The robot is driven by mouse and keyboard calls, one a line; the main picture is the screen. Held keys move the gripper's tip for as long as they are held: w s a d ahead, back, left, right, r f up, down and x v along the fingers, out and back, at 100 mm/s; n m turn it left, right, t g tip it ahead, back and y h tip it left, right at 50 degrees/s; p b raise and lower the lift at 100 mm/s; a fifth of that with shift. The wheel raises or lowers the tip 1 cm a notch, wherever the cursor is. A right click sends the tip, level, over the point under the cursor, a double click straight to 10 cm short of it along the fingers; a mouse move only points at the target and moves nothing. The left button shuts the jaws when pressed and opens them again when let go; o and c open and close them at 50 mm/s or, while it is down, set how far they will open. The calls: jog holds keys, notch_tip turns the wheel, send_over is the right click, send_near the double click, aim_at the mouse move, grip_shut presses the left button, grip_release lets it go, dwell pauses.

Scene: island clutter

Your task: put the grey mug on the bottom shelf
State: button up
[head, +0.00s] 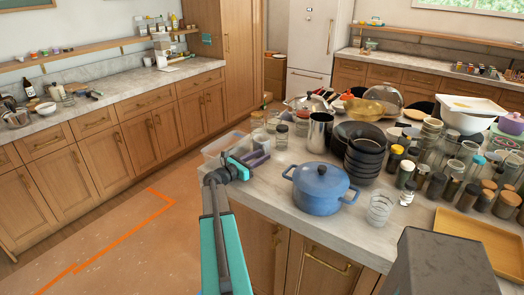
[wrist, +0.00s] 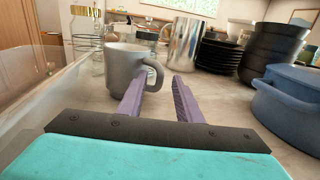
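The grey mug (wrist: 124,68) stands upright on the island counter in the wrist view, its handle on the right side. In the head view a small grey shape (head: 262,141) just beyond my gripper seems to be the mug. My gripper (wrist: 161,82) has its two purple fingers apart, low over the counter. The left finger points at the mug's front right and the handle appears between the fingertips. I cannot tell whether they touch it. My gripper (head: 257,158) is at the island's left edge in the head view. I cannot identify the bottom shelf; a wall shelf (head: 85,50) shows at the left.
A clear plastic bin (head: 222,146) is left of my gripper. A blue pot (head: 320,190), a metal canister (head: 320,132), black bowls (head: 364,155) and several jars crowd the island. A wooden tray (head: 478,243) lies at the right. The floor (head: 110,235) left of the island is open.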

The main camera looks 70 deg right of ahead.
grip_shut()
jog(key=shift+r, duration=0.2)
jog(key=shift+r+b, duration=0.7)
jog(key=shift+r, duration=0.55)
jog(key=shift+s+a+r, duration=0.1)
jog(key=shift+a+r, duration=0.05)
jog(key=shift+r, duration=0.2)
jog(key=s+a+r, duration=0.1)
jog(key=s+a, duration=0.2)
jog(key=a, duration=0.4)
jog(key=s+a+p, duration=0.1)
jog(key=s+a, duration=0.2)
jog(key=a, duration=0.4)
jog(key=shift+s+r, duration=0.2)
jog(key=shift+r, duration=0.15)
jog(key=shift+f, duration=0.1)
